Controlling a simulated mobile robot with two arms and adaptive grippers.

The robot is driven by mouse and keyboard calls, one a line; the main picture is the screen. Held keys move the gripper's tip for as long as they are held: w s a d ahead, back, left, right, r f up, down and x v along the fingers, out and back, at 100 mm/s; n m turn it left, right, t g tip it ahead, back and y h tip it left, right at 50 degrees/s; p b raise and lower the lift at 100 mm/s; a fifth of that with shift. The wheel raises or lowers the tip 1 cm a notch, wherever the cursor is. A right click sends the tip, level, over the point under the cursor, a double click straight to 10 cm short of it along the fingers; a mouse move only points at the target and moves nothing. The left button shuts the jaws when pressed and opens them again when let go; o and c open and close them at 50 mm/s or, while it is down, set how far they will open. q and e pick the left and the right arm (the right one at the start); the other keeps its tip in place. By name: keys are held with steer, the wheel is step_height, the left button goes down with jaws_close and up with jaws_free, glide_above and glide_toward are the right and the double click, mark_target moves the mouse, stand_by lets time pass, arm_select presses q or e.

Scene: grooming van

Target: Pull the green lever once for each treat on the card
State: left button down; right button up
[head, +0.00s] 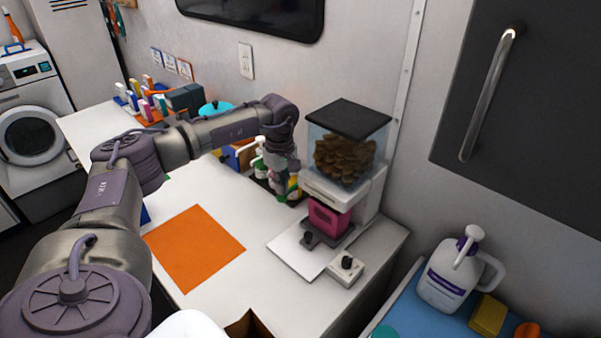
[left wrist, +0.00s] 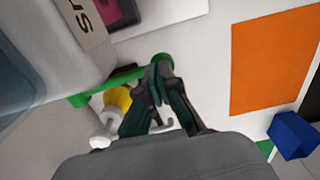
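The treat dispenser (head: 335,190) stands on the white counter, with a black lid, a clear hopper of brown treats and a pink part below. In the left wrist view, the green lever (left wrist: 130,75) is a bar with a rounded end beside the dispenser body. My left gripper (head: 287,168) is at the dispenser's left side, pointing down. In the wrist view its fingers (left wrist: 160,75) are drawn together at the lever's rounded end. I cannot tell whether they touch it. I cannot make out the treat card for sure; small picture cards (head: 170,63) hang on the back wall. My right gripper is out of view.
Bottles (head: 293,188) stand close behind my left gripper. An orange mat (head: 195,247) lies on the counter. A small white box with a black knob (head: 346,269) is in front of the dispenser. A white jug (head: 447,280) stands on the blue surface at right.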

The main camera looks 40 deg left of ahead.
arm_select(q)
steer(key=shift+r+p, duration=2.15)
steer(key=shift+r, duration=1.25)
steer(key=shift+f, duration=0.15)
steer(key=shift+f+b, duration=1.45)
steer(key=shift+f, duration=0.5)
steer(key=shift+f+b, duration=1.15)
steer(key=shift+f, duration=0.6)
steer(key=shift+r, duration=0.1)
steer(key=shift+r+p, duration=2.7)
steer(key=shift+r, duration=1.05)
